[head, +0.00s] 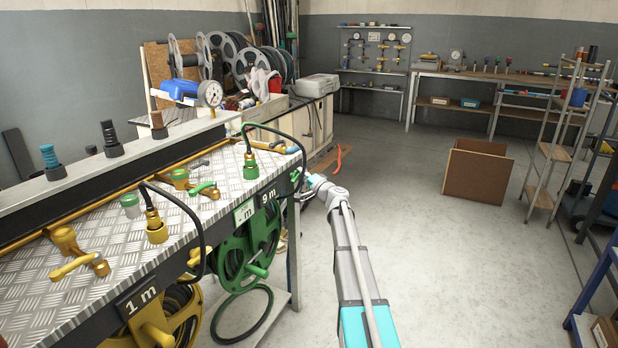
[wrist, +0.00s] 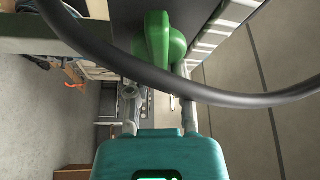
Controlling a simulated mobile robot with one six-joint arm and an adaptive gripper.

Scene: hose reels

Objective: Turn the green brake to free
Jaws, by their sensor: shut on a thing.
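The green brake (head: 297,175) is a small green part on the end face of the bench, above the green reel (head: 250,245). In the wrist view the green brake (wrist: 160,38) is a rounded green lever just past my fingers. My gripper (head: 312,180) is at the bench's right end. In the wrist view my gripper (wrist: 158,90) is shut on the green brake. The black hose crosses in front and hides part of the contact. The exact angle of the lever cannot be told.
A black hose (wrist: 200,93) loops close across the wrist view. The metal-topped bench (head: 115,235) carries brass valves, a green valve (head: 250,165) and a yellow reel (head: 165,325) below.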

